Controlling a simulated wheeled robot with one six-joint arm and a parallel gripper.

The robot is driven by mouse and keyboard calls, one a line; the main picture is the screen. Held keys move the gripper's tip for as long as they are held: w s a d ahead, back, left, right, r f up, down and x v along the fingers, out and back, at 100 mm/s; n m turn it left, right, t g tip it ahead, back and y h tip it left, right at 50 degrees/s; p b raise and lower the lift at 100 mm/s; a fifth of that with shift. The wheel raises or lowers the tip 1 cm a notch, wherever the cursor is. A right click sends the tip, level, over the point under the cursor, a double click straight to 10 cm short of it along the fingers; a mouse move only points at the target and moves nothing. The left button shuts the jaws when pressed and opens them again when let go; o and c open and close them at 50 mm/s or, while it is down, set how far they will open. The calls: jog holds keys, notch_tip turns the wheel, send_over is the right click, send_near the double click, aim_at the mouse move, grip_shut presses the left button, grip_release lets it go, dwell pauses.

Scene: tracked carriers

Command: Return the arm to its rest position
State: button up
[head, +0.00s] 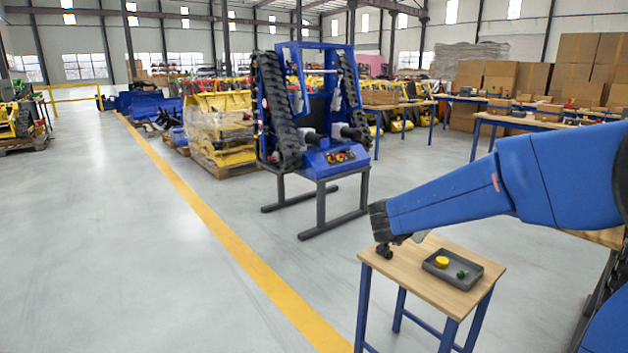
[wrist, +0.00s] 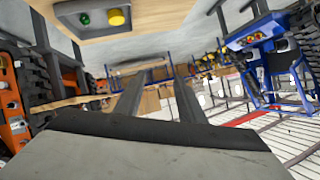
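My blue arm (head: 455,190) reaches in from the right of the head view. My gripper (head: 386,252) is at its end, over the left part of a small wooden table (head: 415,276). In the wrist view its two fingers (wrist: 158,95) stand apart with nothing between them. A dark grey tray (head: 465,284) lies on the table, right of the gripper and apart from it. It holds a yellow round piece (head: 442,262) and a smaller green piece (head: 461,274). In the wrist view the tray (wrist: 103,24) shows at the top, upside down.
A blue tracked carrier (head: 325,158) stands on a dark frame behind the small table. A yellow floor line (head: 215,230) runs along the left, with clear grey floor (head: 110,260) beyond it. Workbenches (head: 520,121) and stacked cardboard boxes (head: 570,85) stand at the back right.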

jog(key=s+a+r+n+t+y, duration=0.3)
jog(key=s+a+r+n+y, duration=0.15)
jog(key=a+r+y, duration=0.2)
jog(key=s+a+n+g+y, duration=0.1)
jog(key=s+a+n+y, duration=0.25)
jog(key=s, duration=0.45)
jog(key=s+d+f+n+g+h, duration=0.1)
jog(key=s+d+f+g, duration=0.1)
jog(key=s, duration=0.7)
jog(key=s+d+f+n+g, duration=0.1)
jog(key=s+d+f+g, duration=0.2)
jog(key=s+f, duration=0.3)
jog(key=s+d+f+n+g+h, duration=0.1)
jog(key=s+d+f, duration=0.3)
jog(key=s, duration=0.9)
jog(key=shift+n+g+h, duration=0.3)
jog(key=shift+n+g, duration=0.1)
jog(key=shift+g, duration=0.5)
